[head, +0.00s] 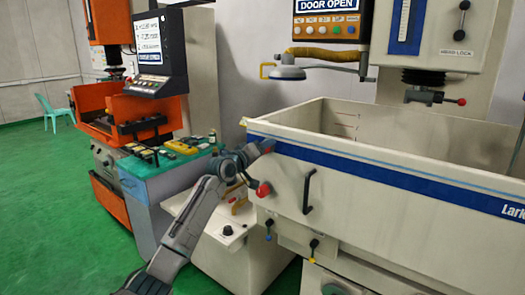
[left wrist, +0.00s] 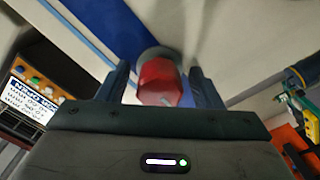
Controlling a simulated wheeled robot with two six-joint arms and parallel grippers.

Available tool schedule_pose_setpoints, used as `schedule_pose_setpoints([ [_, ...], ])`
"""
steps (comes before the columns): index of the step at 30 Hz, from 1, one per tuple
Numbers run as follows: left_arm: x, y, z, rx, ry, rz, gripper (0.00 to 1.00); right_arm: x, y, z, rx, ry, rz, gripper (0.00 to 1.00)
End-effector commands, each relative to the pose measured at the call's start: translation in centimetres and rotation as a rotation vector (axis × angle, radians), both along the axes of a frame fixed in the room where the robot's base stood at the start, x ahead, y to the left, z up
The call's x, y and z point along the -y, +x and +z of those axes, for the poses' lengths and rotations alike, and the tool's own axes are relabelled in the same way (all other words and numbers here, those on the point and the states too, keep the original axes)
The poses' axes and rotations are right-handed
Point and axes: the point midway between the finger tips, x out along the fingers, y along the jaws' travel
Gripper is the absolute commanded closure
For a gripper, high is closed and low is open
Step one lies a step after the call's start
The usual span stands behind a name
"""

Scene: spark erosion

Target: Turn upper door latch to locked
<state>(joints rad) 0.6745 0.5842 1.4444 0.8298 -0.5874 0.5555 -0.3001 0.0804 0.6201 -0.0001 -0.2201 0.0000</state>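A latch with a red knob (left wrist: 158,82) on a grey round base sits between the fingers of my left gripper (left wrist: 161,85) in the left wrist view. The fingers are apart, with a small gap on each side of the knob. A second red-knobbed latch (head: 263,189) shows lower on the same front, below the gripper. My right gripper is not in view.
A black handle (head: 309,191) stands out from the tank front right of the lower latch. A tool-covered cart (head: 165,165) and an orange machine (head: 105,105) stand at left. Green floor is clear at lower left.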

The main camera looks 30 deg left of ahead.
Motion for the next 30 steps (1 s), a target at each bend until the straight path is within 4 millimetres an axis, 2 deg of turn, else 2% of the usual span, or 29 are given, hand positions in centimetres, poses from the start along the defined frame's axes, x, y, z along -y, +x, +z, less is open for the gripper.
schedule_pose_setpoints([
  [7,0.0,-0.1,0.0,0.000,0.002,0.000,0.41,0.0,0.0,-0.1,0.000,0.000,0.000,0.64],
  [11,-0.2,-1.0,-0.2,0.000,0.005,0.001,0.41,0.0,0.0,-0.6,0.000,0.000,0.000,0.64],
  [21,-0.7,-7.2,-0.5,-0.001,0.009,0.003,0.41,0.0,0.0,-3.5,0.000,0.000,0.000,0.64],
  [24,-0.8,-8.7,-0.4,-0.002,0.006,0.001,0.41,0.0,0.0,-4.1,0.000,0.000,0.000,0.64],
  [30,-0.9,-10.4,-0.2,0.000,0.004,0.001,0.41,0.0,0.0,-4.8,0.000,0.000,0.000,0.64],
])
